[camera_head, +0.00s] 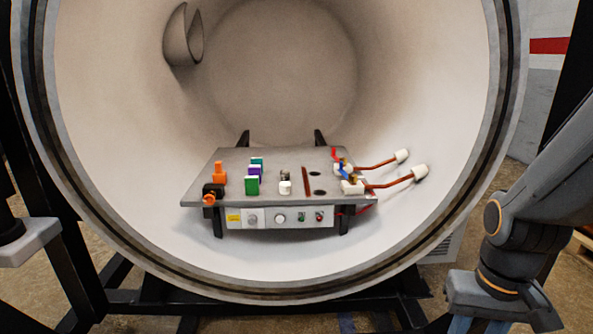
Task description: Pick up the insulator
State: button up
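Several white pieces that could be the insulator are in the head view; I cannot tell which one is meant. A small white cylinder (285,188) stands upright near the middle of the grey plate (222,172), with a darker metallic part just behind it. White cylindrical ends (419,172) sit on two copper-coloured rods (389,183) at the plate's right side. My gripper (478,326) is at the lower right, outside the chamber and far from these pieces. Its two fingers look apart, with nothing seen between them, but the tips are cut off by the picture's bottom edge.
The plate sits inside a round furnace chamber (130,190) with a thick rim. A slot and dark holes are right of the middle. A control panel (280,217) faces front. A curved piece (183,38) projects from the upper left wall.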

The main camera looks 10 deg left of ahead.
aim_at(284, 187)
jog(key=u, duration=0.3)
jog(key=i, duration=0.85)
jog(key=u, duration=0.7)
jog(key=i, duration=0.2)
jog(key=z, duration=1.2)
jog(key=k, duration=0.85)
jog(key=u, duration=0.7)
jog(key=i, duration=1)
jog(key=u, duration=0.05)
